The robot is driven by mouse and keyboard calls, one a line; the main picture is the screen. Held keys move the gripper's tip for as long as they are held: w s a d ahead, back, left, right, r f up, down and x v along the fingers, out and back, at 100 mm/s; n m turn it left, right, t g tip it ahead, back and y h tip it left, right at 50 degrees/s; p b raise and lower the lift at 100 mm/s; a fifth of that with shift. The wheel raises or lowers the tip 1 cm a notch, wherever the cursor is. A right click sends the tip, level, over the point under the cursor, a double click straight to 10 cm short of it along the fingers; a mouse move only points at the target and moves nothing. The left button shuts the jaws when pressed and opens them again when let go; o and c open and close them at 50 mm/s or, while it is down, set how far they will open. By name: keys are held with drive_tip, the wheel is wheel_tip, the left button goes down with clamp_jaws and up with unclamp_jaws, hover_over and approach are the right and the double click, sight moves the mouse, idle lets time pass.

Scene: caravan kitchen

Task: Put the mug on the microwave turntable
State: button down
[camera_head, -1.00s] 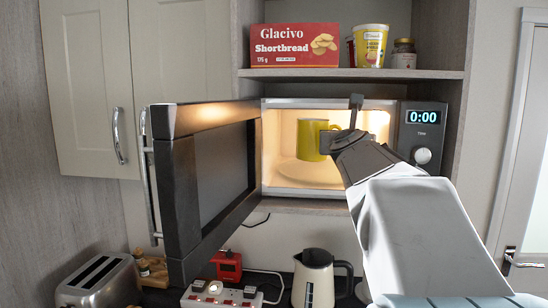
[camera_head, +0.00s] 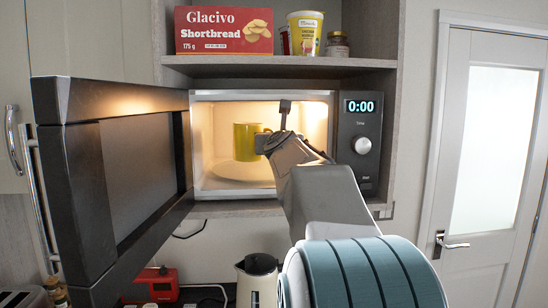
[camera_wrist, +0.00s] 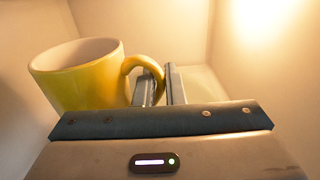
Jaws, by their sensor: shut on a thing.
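The yellow mug (camera_head: 247,142) is upright inside the lit microwave (camera_head: 345,215), above the pale round turntable (camera_head: 225,172). I cannot tell whether its base touches the turntable. My gripper (camera_head: 266,142) reaches in from the right and is shut on the mug's handle. In the wrist view, the mug (camera_wrist: 85,85) stands to the left, and my gripper's two fingers (camera_wrist: 161,88) are at its handle (camera_wrist: 136,66). The mug's base is hidden in the wrist view behind the gripper body.
The microwave door (camera_head: 110,185) is swung wide open at left. A shelf above holds a shortbread box (camera_head: 224,30), a yellow tub (camera_head: 305,34) and a jar (camera_head: 337,44). A kettle (camera_head: 257,282) and a red object (camera_head: 160,283) are below.

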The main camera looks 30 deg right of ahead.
drive_tip(key=shift+s+f+b, duration=0.15)
drive_tip(key=shift+f+b, duration=0.3)
drive_tip(key=shift+f, duration=0.05)
wheel_tip(320, 180, down, 2)
drive_tip(key=shift+b, duration=0.95)
drive_tip(key=shift+f, duration=0.25)
drive_tip(key=shift+w+r, duration=0.1)
drive_tip(key=shift+w, duration=0.15)
drive_tip(key=shift+f+b, duration=0.2)
drive_tip(key=shift+b, duration=0.2)
drive_tip(key=c, duration=1.5)
unclamp_jaws()
